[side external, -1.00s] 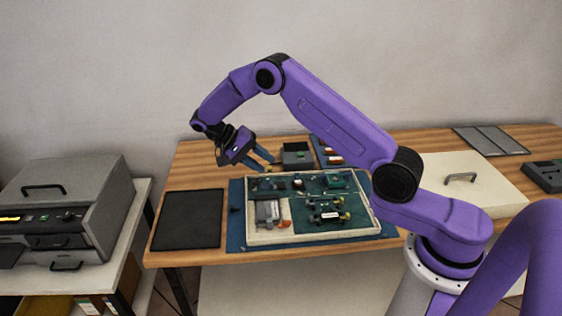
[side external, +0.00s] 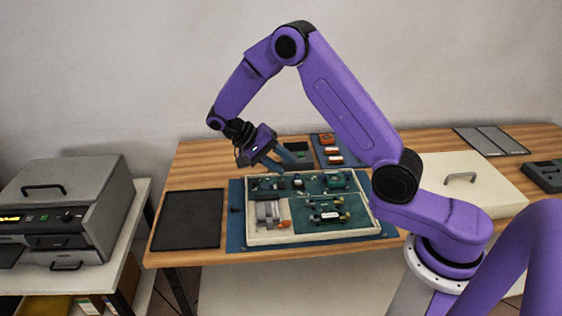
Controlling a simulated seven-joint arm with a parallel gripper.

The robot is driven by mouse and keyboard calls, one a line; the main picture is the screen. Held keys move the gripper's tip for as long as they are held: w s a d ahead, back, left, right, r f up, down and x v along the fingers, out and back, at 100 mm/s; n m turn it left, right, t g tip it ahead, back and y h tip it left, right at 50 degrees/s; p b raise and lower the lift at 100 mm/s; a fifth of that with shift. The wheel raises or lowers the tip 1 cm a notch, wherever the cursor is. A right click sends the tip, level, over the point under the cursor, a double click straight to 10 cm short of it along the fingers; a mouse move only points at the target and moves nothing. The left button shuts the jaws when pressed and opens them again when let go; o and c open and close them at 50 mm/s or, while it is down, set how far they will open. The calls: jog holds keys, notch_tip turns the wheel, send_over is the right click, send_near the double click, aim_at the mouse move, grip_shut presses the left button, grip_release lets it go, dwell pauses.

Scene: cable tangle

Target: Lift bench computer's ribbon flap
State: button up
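The bench computer (side external: 252,226) looks like an open, pale-rimmed shallow case on the wooden bench, with green boards and small parts inside. A grey block (side external: 268,212) with orange bits beside it sits at its left. I cannot make out the ribbon flap at this size. My gripper (side external: 286,167) is above the far-left part of the case, pointing down and to the right. Its two blue-grey fingers look apart, with nothing visible between them. I cannot tell whether the fingertips touch any part.
A blue mat (side external: 236,240) lies under the case. A black mat (side external: 188,220) lies to the left. A dark grey box (side external: 300,150) and a blue tray (side external: 322,140) with orange items stand behind. A cream lidded box (side external: 478,190) stands right. A grey machine (side external: 75,205) is far left.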

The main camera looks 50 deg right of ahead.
jog(key=shift+o, duration=1.1)
jog(key=n+t+y, duration=0.1)
jog(key=n, duration=0.6)
send_over(253, 181)
jog(key=s+a, duration=0.4)
jog(key=w+a+r+n+t+y, duration=0.15)
jog(key=w+r+n, duration=0.25)
jog(key=w+n, duration=0.6)
jog(key=shift+n+t+y, duration=0.45)
jog(key=shift+n, duration=0.05)
jog(key=x, duration=1.7)
jog(key=shift+s+d+f, duration=0.25)
jog(key=shift+s, duration=0.1)
grip_shut()
